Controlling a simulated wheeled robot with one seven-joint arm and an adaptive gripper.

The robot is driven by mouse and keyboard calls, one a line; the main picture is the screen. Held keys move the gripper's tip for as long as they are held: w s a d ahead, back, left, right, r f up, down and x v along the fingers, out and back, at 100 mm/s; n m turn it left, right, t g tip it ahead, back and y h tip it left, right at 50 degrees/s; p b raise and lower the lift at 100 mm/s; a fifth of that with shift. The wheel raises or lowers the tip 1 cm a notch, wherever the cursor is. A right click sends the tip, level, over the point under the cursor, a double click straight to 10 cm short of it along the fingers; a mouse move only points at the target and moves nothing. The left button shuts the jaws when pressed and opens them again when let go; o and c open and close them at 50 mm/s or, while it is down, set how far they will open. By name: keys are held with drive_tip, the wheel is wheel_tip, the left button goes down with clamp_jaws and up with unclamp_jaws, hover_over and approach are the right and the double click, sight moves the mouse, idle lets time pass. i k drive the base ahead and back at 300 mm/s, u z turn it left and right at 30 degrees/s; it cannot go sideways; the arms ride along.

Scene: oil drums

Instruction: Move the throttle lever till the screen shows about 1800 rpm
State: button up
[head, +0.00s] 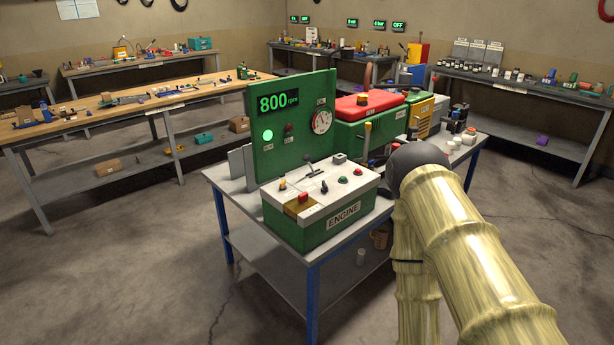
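The screen (279,102) on the upright green panel (262,150) reads 800 rpm in green digits. In front of it is a green box (318,222) labelled ENGINE with a white top. A dark lever (309,165) stands tilted at the back of this top. No label tells me which is the throttle lever. My arm rises on the right of the head view, apart from these controls in the picture; my gripper does not show.
The engine box stands on a grey table (246,205) with blue legs. A red and green machine (367,108) is behind it to the right. The box top also bears red and green buttons. A wooden bench (130,108) is at the left. The floor in front is clear.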

sight(306, 159)
drive_tip(key=u, duration=0.3)
drive_tip(key=k, duration=0.25)
drive_tip(key=z, duration=1.05)
drive_tip(key=i, duration=1.35)
drive_tip(key=u, duration=0.8)
